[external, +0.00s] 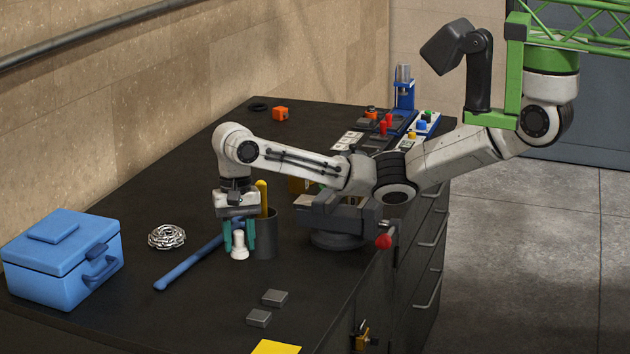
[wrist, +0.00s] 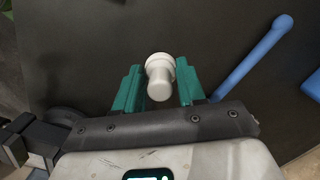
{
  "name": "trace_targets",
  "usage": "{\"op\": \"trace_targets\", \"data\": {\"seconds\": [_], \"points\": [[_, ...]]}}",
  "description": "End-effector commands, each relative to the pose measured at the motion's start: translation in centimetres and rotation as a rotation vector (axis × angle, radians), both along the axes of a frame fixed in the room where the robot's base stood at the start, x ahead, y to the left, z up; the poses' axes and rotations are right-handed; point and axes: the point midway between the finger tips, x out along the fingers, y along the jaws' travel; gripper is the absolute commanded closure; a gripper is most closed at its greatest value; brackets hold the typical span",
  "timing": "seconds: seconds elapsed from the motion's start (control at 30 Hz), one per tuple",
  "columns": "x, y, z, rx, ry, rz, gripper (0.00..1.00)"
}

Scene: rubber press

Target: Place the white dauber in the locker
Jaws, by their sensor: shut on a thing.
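The white dauber (external: 239,248) is between the teal fingers of my gripper (external: 239,238), over the left part of the dark bench. It points downward and looks upright. In the wrist view, the dauber (wrist: 159,82) shows between the fingertips of my gripper (wrist: 158,68), which is shut on it. I cannot tell whether its lower end touches the bench. Nothing in view is clearly the locker. A brass padlock (external: 362,336) hangs at the bench front, and a grey-blue metal door (external: 585,110) stands at the back right.
A dark cup (external: 265,240) with a yellow-handled tool stands right beside my gripper. A blue bar (external: 190,262), a chain (external: 166,237) and a blue box (external: 62,260) lie to the left. Grey blocks (external: 274,298) sit in front. A vise (external: 340,222) stands to the right.

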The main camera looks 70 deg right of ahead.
Motion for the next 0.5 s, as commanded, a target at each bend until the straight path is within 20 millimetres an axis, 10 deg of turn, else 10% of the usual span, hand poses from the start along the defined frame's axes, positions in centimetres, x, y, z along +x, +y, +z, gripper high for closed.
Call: {"op": "trace_targets", "data": {"seconds": [0.5], "points": [[1.8,0.1,-4.1,-0.002,0.002,0.001,0.9]]}}
